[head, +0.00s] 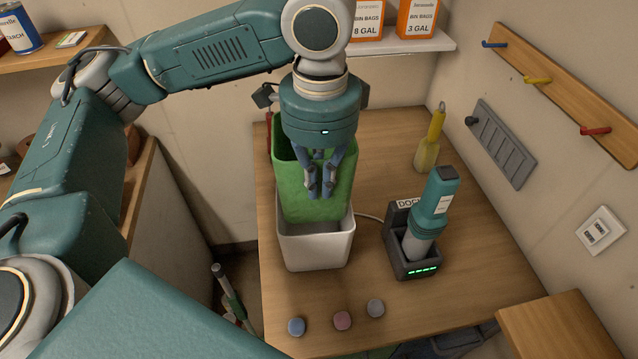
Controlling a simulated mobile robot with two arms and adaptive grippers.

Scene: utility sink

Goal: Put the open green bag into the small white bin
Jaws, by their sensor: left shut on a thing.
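The open green bag (300,195) stands upright at the mouth of the small white bin (315,248), its lower part inside the bin and its upper part above the rim. The bin stands on the wooden table. My left gripper (321,192) points down from above and is shut on the green bag. The gripper hides part of the bag's opening, and the bin walls hide the bag's bottom. My right gripper does not show.
Right of the bin, a teal handheld device (433,205) stands in a dark dock (405,262). A yellow bottle (427,150) stands behind it. Three small round pieces lie near the front edge, including a pink one (342,320). A shelf with orange bag boxes (417,18) is above.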

